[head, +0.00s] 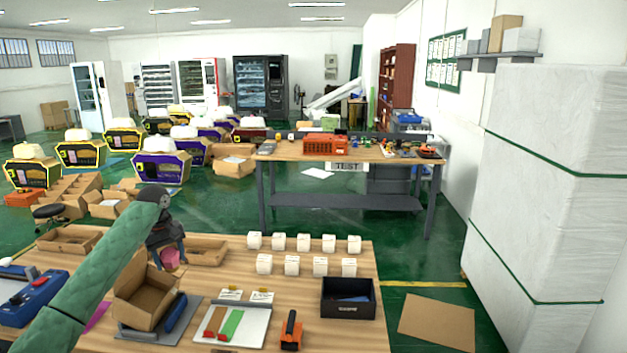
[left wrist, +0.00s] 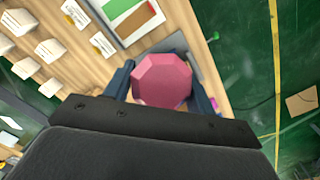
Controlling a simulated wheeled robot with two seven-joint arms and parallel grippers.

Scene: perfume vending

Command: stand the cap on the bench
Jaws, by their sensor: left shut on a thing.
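The pink faceted cap (head: 170,257) is between the fingers of my left gripper (head: 168,250), above the back left part of the wooden bench (head: 345,258). In the left wrist view the cap (left wrist: 162,81) fills the space between the two dark fingers, and its octagonal face is toward the camera. My left gripper is shut on it. I cannot tell from these views how far the cap is above the bench. My right gripper is not in view.
Several white boxes (head: 292,264) stand in two rows right of my left gripper. Bare wood lies right of the board.

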